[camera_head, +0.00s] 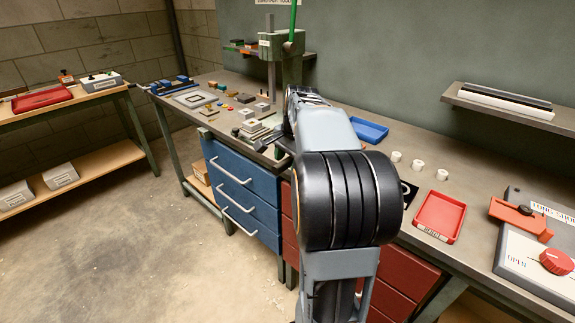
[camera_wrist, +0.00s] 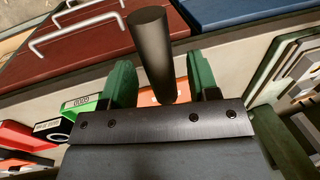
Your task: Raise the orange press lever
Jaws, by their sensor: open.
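In the wrist view my gripper (camera_wrist: 161,82) is open, with one green-padded finger on each side. A black cylindrical handle (camera_wrist: 150,45) stands out between the fingers, with gaps on both sides. A patch of orange (camera_wrist: 162,96), perhaps part of the press lever, shows behind the handle's lower end; most of it is hidden by my gripper. In the head view the grey-green fly press (camera_head: 292,66) stands at the back of the bench. My arm hides its lower front, and I cannot make out the orange lever or my fingertips there.
Small parts and blocks (camera_head: 247,113) lie on the bench left of my arm. A blue tray (camera_head: 369,130), several white rings and a red tray (camera_head: 440,216) lie to the right. Blue drawers (camera_head: 240,185) are below the bench. Floor at left is clear.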

